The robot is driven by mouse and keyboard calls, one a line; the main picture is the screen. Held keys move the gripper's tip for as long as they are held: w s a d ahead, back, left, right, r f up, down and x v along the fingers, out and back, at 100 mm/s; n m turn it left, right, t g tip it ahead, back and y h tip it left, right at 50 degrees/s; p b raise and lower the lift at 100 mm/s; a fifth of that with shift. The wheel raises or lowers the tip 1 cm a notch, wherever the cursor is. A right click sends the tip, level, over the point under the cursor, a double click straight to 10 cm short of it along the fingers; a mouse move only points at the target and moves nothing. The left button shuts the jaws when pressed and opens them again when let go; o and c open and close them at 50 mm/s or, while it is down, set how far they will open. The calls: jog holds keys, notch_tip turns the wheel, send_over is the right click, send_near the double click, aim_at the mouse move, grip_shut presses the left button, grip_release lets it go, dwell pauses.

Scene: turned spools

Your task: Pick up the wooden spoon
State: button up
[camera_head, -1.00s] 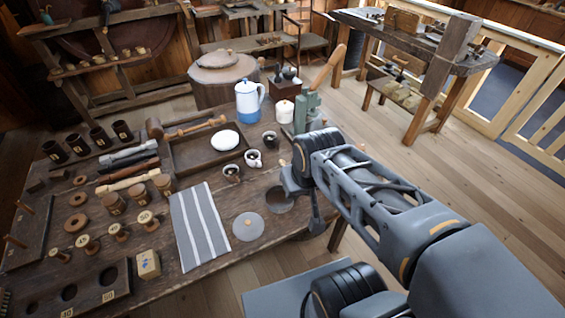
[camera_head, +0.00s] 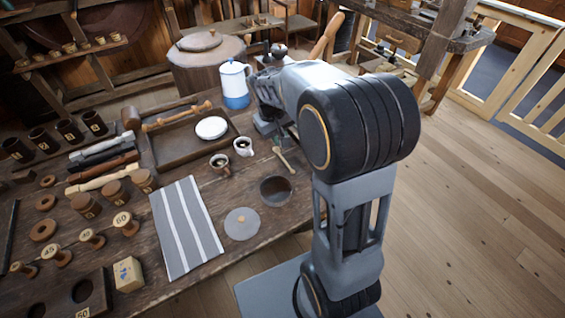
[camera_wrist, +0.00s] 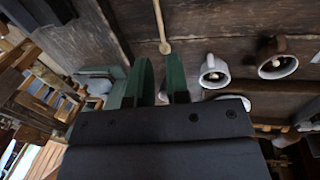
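The wooden spoon (camera_head: 285,160) lies on the workbench (camera_head: 140,262), right of the two mugs and behind a dark bowl. It also shows in the wrist view (camera_wrist: 161,25), its rounded end pointing toward my fingers. My gripper (camera_wrist: 157,78) has two green fingers standing apart with nothing visible between them. The rounded end shows just beyond the fingertips, apart from them. In the head view my gripper is above the bench behind the spoon, partly hidden by my arm.
Two mugs (camera_head: 243,147) (camera_head: 220,164) stand left of the spoon, and the dark bowl (camera_head: 276,190) in front. A blue-and-white pot (camera_head: 235,84) stands behind. A white dish (camera_head: 211,128) sits in a wooden tray (camera_head: 178,157). A striped cloth (camera_head: 187,228) lies at the front.

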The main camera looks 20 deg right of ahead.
send_over(287, 165)
jog(key=a, duration=0.1)
notch_tip(287, 165, down, 9)
jog(key=shift+w+a+r+b, duration=0.1)
jog(key=shift+b, duration=0.35)
jog(key=shift+d+f, duration=0.2)
jog(key=shift+f, duration=0.7)
jog(key=shift+d+f, duration=0.15)
jog(key=shift+f, duration=0.7)
jog(key=shift+d+f, duration=0.2)
jog(key=shift+f, duration=0.7)
grip_shut()
